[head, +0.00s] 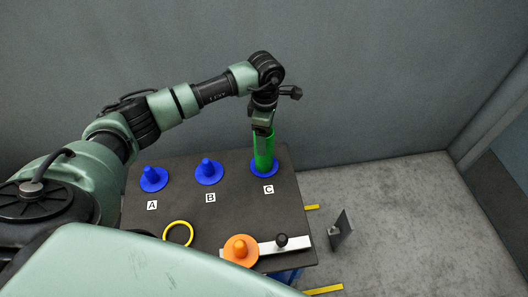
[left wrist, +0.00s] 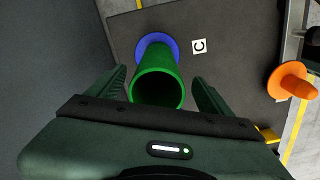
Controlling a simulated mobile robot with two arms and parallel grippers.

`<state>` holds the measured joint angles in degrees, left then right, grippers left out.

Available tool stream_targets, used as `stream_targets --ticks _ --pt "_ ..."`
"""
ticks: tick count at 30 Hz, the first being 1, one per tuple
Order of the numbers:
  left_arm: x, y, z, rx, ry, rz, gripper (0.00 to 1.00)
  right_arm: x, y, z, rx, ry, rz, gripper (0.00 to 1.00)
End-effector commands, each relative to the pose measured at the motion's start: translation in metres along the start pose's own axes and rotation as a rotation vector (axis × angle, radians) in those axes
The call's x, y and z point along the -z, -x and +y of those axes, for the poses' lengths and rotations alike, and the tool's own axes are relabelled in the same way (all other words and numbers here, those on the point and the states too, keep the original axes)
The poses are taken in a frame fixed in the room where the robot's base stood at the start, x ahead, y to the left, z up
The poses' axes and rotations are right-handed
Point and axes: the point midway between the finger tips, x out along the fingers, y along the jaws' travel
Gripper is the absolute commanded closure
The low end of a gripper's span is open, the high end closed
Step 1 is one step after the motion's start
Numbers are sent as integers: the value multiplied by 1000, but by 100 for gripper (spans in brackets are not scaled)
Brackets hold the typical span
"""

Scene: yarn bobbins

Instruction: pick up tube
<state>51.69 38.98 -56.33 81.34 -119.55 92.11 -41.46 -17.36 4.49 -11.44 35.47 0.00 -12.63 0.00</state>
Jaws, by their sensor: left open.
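A green tube (head: 264,152) stands upright on the blue holder (head: 258,171) by label C, at the far right of the table. My left gripper (head: 263,131) is directly above and around the tube's top. In the left wrist view the tube's open rim (left wrist: 157,91) lies between the two fingers (left wrist: 160,92), with a gap visible on each side. The gripper is open and does not hold the tube. The blue holder's disc also shows beyond the tube in the left wrist view (left wrist: 146,41). My right gripper is not in view.
Empty blue holders stand at label A (head: 152,180) and label B (head: 208,172). A yellow ring (head: 178,233) lies near the table's front. An orange cone-like piece (head: 240,249) sits by a white bar (head: 270,247) with a black knob (head: 281,240). A wall rises behind the table.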

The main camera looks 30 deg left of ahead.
Motion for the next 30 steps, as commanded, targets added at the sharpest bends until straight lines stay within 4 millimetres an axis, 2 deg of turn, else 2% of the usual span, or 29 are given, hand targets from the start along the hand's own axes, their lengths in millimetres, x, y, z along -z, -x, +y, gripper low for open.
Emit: stream_targets --ticks 1,6,13,14,18,21,22,23,30 --pt "2 -15 2 2 1 0 19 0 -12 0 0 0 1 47" --pt "4 -36 3 1 0 0 19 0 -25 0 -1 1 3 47" --pt "4 -36 3 0 0 0 19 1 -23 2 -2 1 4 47" --pt "4 -36 3 0 0 0 22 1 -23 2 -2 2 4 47" --pt "4 -36 3 0 0 0 61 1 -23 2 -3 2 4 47" --pt "4 -36 3 0 0 0 85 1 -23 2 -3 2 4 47" --pt "4 -35 3 0 0 0 85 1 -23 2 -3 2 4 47" --pt "4 -35 3 0 0 0 92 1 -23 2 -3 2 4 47" --pt "4 -32 4 -1 0 0 92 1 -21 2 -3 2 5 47"
